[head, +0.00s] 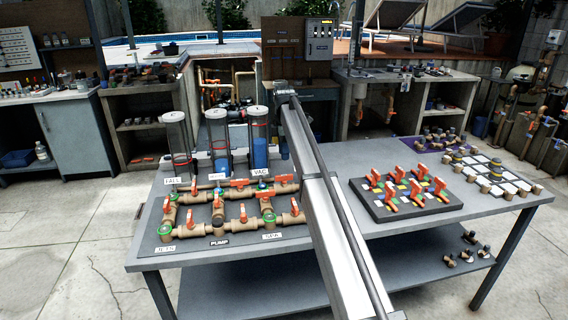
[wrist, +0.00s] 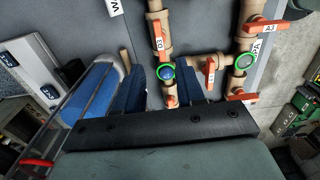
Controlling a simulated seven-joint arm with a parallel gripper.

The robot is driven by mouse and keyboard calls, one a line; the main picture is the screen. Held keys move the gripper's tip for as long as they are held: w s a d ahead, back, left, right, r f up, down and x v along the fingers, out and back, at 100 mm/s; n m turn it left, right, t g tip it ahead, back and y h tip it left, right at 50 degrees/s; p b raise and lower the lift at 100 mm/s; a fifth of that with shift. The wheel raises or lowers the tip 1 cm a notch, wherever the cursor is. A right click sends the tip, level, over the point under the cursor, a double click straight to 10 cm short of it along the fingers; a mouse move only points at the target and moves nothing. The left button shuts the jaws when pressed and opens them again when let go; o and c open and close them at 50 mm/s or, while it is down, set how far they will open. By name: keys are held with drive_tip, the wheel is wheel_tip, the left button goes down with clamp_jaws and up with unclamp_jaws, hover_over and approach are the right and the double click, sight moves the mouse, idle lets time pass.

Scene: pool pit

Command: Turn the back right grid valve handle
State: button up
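A pipe grid (head: 232,222) of tan pipes with orange valve handles lies on the table's left half in the head view. A handle at its back right (head: 285,178) is beside my arm. A separate black board (head: 445,210) with several orange handles is right of my arm. In the wrist view my gripper (wrist: 160,76) is open, its two dark blue fingers apart. Between and below them show a green-ringed blue fitting (wrist: 166,73) and an orange handle (wrist: 170,101). No grasp shows. Contact cannot be told. The fingers are not clearly visible in the head view.
Clear cylinders (head: 177,140) with blue parts stand upright behind the pipe grid. One blue cylinder (wrist: 88,92) lies close left of my fingers in the wrist view. White tiles with fittings (head: 507,186) sit at the table's right. The front table strip (head: 430,228) is clear.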

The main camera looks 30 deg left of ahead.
drive_tip(key=shift+r, duration=1.95)
